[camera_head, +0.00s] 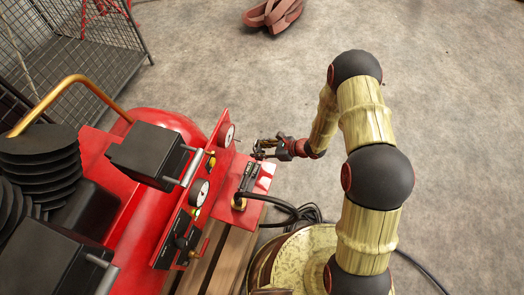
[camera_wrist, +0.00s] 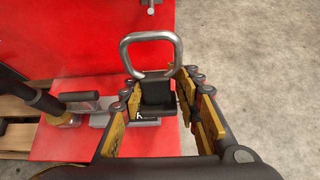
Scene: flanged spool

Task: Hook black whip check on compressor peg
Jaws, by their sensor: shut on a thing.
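The black whip check (camera_wrist: 155,95) shows in the wrist view as a black sleeve with a steel loop (camera_wrist: 150,38) standing out ahead of it. My gripper (camera_wrist: 160,88) is shut on the black sleeve, and the loop is clear of the fingers. A short metal peg (camera_wrist: 151,4) sticks out from the red compressor panel at the top edge of the wrist view, apart from the loop. In the head view my gripper (camera_head: 272,149) is just right of the red compressor (camera_head: 150,240), beside its gauge panel. The whip check is too small there to make out well.
A black hose fitting (camera_wrist: 75,107) lies on the red ledge left of my gripper. In the head view a black hose (camera_head: 285,207) coils beside a round patterned drum (camera_head: 310,255). A wire cage (camera_head: 110,55) stands at upper left. Concrete floor is open at right.

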